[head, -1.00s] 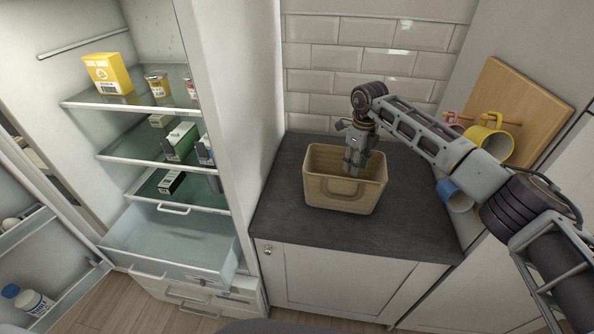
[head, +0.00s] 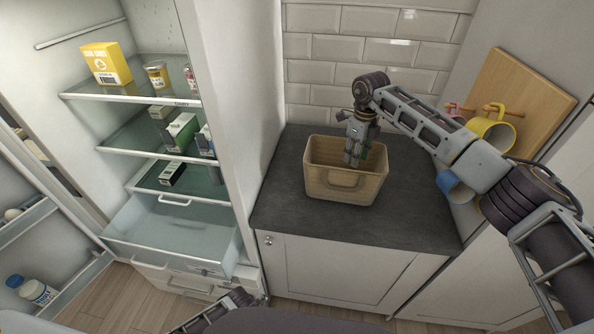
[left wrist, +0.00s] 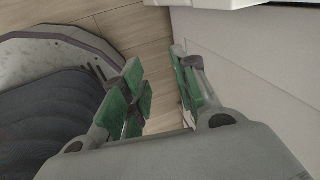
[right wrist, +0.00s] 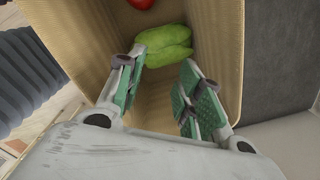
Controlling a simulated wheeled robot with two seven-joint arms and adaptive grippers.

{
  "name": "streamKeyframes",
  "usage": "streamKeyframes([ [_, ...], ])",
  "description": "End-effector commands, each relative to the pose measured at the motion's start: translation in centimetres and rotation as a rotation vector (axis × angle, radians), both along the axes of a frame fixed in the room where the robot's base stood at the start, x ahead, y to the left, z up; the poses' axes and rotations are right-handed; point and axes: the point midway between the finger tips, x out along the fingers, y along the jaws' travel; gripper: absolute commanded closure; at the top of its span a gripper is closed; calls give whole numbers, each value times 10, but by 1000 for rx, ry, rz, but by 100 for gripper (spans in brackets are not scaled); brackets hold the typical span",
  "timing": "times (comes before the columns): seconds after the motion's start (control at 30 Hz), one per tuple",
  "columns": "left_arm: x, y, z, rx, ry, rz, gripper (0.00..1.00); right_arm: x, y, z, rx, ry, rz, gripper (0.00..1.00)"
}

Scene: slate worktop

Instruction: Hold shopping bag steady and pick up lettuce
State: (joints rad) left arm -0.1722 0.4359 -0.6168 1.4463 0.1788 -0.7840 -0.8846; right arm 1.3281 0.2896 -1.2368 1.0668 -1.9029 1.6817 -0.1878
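The shopping bag (head: 345,187) is a tan woven open-topped container with a front handle, upright on the slate worktop. My right gripper (head: 354,158) points down into its opening. In the right wrist view, the green lettuce (right wrist: 163,47) lies inside the bag, just beyond the fingertips. The right gripper (right wrist: 160,92) is open, with nothing between its fingers. My left arm shows only at the bottom edge of the head view, low in front of the cabinets. In the left wrist view, the left gripper (left wrist: 160,85) is open and empty above the wooden floor.
A red item (right wrist: 142,4) also lies in the bag. An open fridge (head: 150,120) with stocked shelves and a pulled-out clear drawer (head: 170,238) stands at left. Mugs (head: 490,132) hang on a wooden board at right. The worktop (head: 285,205) around the bag is clear.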

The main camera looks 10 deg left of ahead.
Motion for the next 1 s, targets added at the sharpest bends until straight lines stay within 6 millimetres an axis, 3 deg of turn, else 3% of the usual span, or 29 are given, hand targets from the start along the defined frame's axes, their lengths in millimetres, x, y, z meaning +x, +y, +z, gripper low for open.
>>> streamKeyframes([
  [0.57, 5, -59, 98, 87, -77, -515, 71, 0, 0, 0, 0, 0, 0, 64],
  [1.0, 63, -74, 174, 160, -392, -675, 71, 0, 0, 0, 0, 0, 0, 64],
])
